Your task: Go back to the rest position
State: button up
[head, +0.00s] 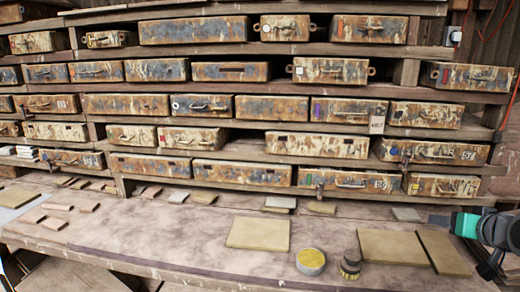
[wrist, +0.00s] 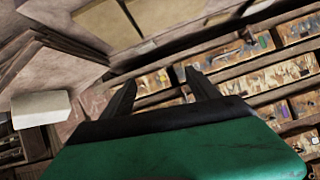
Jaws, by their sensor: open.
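My gripper (head: 490,266) is at the right edge of the head view, a green and black body with dark fingers hanging over the right end of the bench (head: 165,235). In the wrist view my gripper (wrist: 158,86) shows two dark fingers spread apart with nothing between them. The wrist view is tilted, and the shelving with drawers (wrist: 275,85) lies beyond the fingers.
Flat tan tiles lie on the bench, a square one (head: 258,233) in the middle and a larger one (head: 392,247) near my gripper. A round yellow-topped tin (head: 310,261) and a dark knobbed object (head: 350,265) stand between them. Rusty drawers (head: 192,30) fill the shelves behind.

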jog(key=s+a+f+m+g, duration=0.2)
jog(key=s+f+m+g, duration=0.3)
jog(key=s+f, duration=0.7)
jog(key=s+a+f+g+y+p, duration=0.2)
jog(key=s+a+f+g, duration=0.15)
jog(key=a+f, duration=0.45)
jog(key=w+a+r+n+p, duration=0.1)
jog(key=a+r+n, duration=0.1)
jog(key=a, duration=0.6)
jog(key=w+a+r+n+p, duration=0.1)
jog(key=a+n, duration=0.3)
jog(key=a, duration=0.5)
jog(key=w+a+r+n+y+p, duration=0.1)
jog(key=w+a+r+n, duration=0.1)
jog(key=a, duration=0.7)
jog(key=shift+a+r+n, duration=0.25)
jog(key=shift+r+n, duration=0.45)
jog(key=shift+n, duration=0.2)
